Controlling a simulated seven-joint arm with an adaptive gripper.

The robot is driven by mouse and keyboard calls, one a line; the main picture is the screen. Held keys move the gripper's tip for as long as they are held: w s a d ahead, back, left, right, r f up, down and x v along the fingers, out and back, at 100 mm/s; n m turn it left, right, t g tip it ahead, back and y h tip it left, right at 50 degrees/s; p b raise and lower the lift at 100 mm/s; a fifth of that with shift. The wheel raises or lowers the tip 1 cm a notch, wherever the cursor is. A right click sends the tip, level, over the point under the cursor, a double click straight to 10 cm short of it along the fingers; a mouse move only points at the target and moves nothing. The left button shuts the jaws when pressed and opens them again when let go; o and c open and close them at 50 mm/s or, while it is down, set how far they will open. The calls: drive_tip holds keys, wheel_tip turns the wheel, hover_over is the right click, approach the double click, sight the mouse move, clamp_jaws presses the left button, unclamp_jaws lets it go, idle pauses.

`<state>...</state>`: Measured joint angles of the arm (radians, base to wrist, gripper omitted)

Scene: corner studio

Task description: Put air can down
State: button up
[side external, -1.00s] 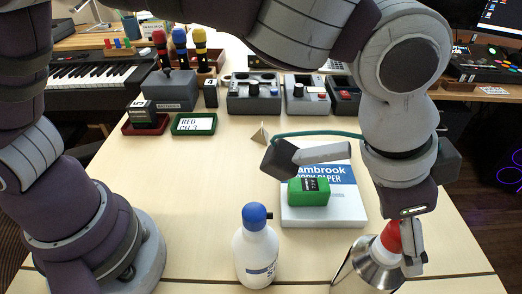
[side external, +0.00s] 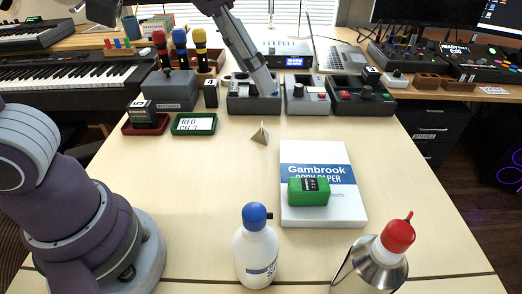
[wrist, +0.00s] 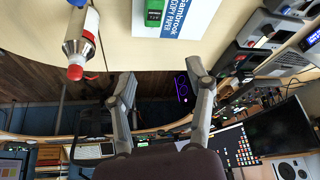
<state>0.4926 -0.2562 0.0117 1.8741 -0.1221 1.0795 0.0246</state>
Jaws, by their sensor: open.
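A silver can with a red cap and nozzle (side external: 372,268) is at the near right of the table. It leans right in the side view; I cannot tell whether it is truly tilted. A red-capped can (wrist: 82,40) also shows at the upper left of the wrist view, apart from my fingers. A white bottle with a blue cap (side external: 257,256) stands to its left in the side view. No label in view clearly reads as air can. My gripper (wrist: 160,82) is open, with nothing held between its fingers. A grey part of my arm shows at the top of the side view.
A paper pack (side external: 345,205) with a green block (side external: 308,191) on it lies behind the can. A small tan pyramid (side external: 260,134), a green tray (side external: 194,124) and several grey device boxes (side external: 306,98) stand farther back.

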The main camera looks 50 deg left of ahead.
drive_tip(key=s+a+f+n+t+y, duration=0.1)
drive_tip(key=s+a+f+n, duration=0.3)
drive_tip(key=a, duration=0.5)
drive_tip(key=shift+s+a+f+y, duration=0.4)
drive_tip(key=shift+s+f, duration=0.45)
drive_tip(key=shift+s, duration=0.05)
